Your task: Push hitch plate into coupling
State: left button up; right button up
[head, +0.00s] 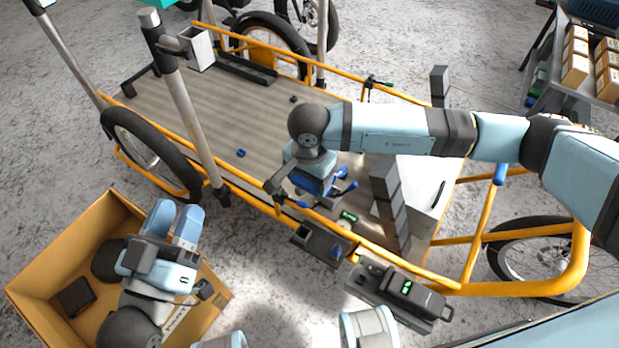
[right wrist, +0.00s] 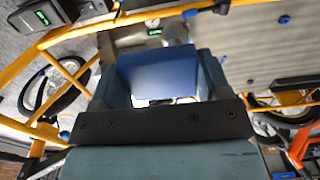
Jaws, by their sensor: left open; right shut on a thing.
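My right gripper (head: 313,186) is low over the cargo bike's bed, near its orange side rail. It is shut on a blue piece (right wrist: 160,75), which shows between the fingers in the right wrist view; I cannot tell surely that it is the hitch plate. Its lower end is hidden. A grey housing (head: 312,247) with a blue part sits on the rail just below the gripper and may be the coupling; the blue piece looks apart from it.
Dark parts (head: 76,296) lie in the box. A black device with a green display (head: 405,290) is on the rail. A grey upright post (head: 388,205) stands right of my right gripper. The grey bed (head: 215,110) is mostly clear, with a small blue piece (head: 241,153).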

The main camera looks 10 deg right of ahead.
jog(key=shift+r+p, duration=0.45)
jog(key=shift+r, duration=0.65)
pick_arm(q)
jog(key=shift+r, duration=0.5)
